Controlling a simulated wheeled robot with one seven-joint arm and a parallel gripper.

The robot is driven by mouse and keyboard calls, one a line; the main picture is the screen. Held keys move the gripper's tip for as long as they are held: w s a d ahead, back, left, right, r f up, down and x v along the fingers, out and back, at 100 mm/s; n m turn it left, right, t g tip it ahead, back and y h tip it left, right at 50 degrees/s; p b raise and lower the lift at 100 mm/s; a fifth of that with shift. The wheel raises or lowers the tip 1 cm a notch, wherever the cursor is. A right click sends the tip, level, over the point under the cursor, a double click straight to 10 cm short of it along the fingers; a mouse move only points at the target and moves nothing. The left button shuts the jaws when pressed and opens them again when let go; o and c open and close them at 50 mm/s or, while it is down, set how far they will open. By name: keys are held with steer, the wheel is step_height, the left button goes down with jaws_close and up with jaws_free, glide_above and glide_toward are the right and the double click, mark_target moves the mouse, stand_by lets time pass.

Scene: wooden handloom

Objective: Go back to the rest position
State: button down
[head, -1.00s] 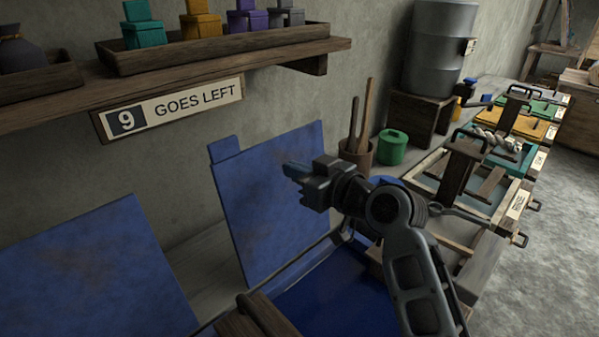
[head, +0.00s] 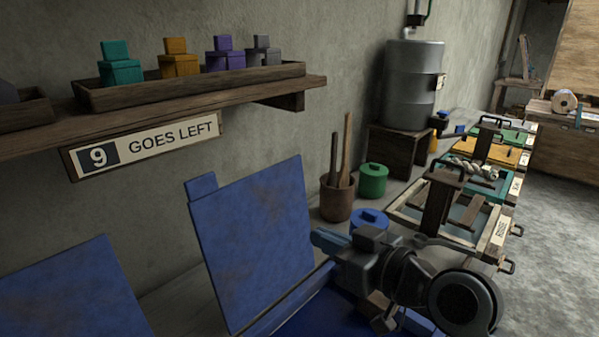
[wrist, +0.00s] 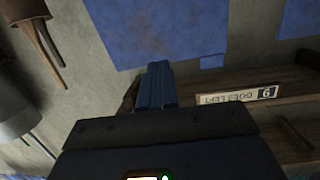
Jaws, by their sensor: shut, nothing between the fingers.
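My gripper (head: 322,240) is in the lower middle of the head view, in front of the lower right edge of an upright blue panel (head: 255,245). Its blue fingers are together and nothing is between them. The wrist view shows the fingers (wrist: 155,85) closed side by side, pointing at the wall area with blue panels (wrist: 160,30). My arm runs from the gripper to the lower right of the head view.
A shelf (head: 200,92) with small coloured boxes hangs above the "9 GOES LEFT" sign (head: 145,143). A brown pot with sticks (head: 337,200), a green canister (head: 373,180) and a blue-lidded one (head: 369,217) stand behind my gripper. Framed trays (head: 440,210) line the right; open floor (head: 560,230) lies beyond.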

steer(key=s+d+f+m+t+h, duration=0.1)
steer(key=s+d+f+m+h, duration=0.15)
steer(key=s+d+f, duration=0.35)
steer(key=s+d+f+m+t+h, duration=0.1)
steer(key=s+f+m+h, duration=0.2)
steer(key=s, duration=0.5)
steer(key=s+d+f+m+h, duration=0.2)
steer(key=s+d+f, duration=0.2)
steer(key=s+f, duration=0.25)
steer(key=s+d+r+h, duration=0.1)
steer(key=s+d+r, duration=0.1)
steer(key=s, duration=0.9)
steer(key=s+d+r+t+h, duration=0.1)
steer(key=s+r, duration=0.4)
steer(key=s, duration=0.6)
steer(key=shift+d+r+h, duration=0.3)
steer(key=shift+d+h, duration=0.35)
steer(key=shift+d, duration=0.4)
